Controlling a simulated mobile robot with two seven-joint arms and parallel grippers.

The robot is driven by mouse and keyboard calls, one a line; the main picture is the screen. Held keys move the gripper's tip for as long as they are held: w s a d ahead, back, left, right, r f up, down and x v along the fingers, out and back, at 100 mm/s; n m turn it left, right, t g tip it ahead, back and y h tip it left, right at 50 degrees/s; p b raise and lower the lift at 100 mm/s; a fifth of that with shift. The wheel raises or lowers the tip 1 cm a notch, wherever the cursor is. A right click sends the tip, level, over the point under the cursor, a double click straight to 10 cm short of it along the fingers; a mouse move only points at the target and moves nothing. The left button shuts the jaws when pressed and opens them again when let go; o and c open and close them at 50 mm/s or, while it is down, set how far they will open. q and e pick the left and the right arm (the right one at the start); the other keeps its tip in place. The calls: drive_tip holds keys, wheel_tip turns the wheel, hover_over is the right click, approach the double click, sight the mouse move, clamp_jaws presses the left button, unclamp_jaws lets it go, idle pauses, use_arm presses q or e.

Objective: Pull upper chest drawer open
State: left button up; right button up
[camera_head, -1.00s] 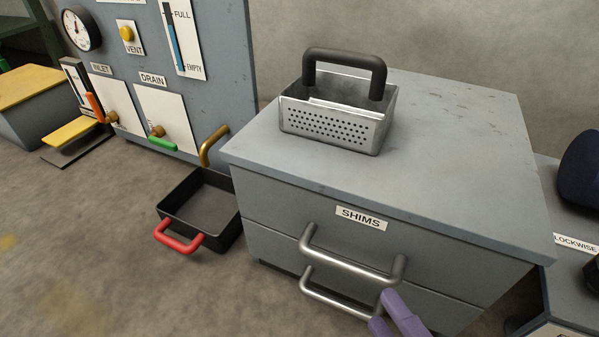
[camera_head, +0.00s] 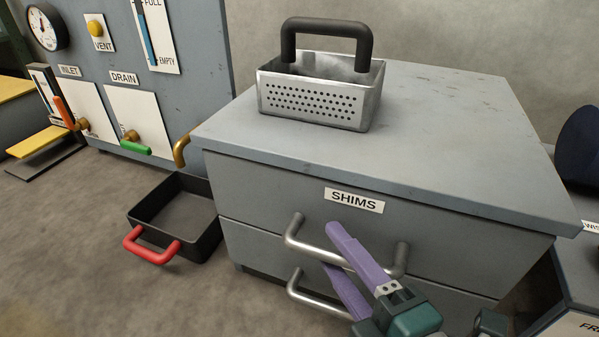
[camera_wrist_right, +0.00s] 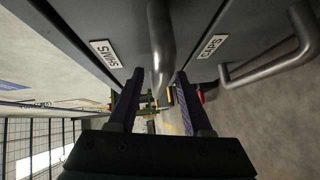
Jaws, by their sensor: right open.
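The grey chest (camera_head: 460,130) has an upper drawer (camera_head: 260,190) labelled SHIMS, whose front looks flush with the chest. Its silver bar handle (camera_head: 318,252) crosses the front below the label. My right gripper (camera_head: 333,248) is open, with one purple finger above the bar and one below it. In the right wrist view, the handle (camera_wrist_right: 160,45) runs between the open fingers (camera_wrist_right: 160,76); contact cannot be told. The lower drawer shows its own handle (camera_head: 315,301) under the gripper, and a CAPS label in the wrist view. My left gripper is not in view.
A perforated metal basket (camera_head: 315,100) with a black handle stands on the chest top. A black tray (camera_head: 185,212) with a red handle lies on the floor at left, by the gauge panel (camera_head: 190,80). Another grey unit (camera_head: 585,265) stands close at right.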

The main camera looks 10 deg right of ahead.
drive_tip(key=shift+c, duration=0.3)
clamp_jaws()
idle(1.1)
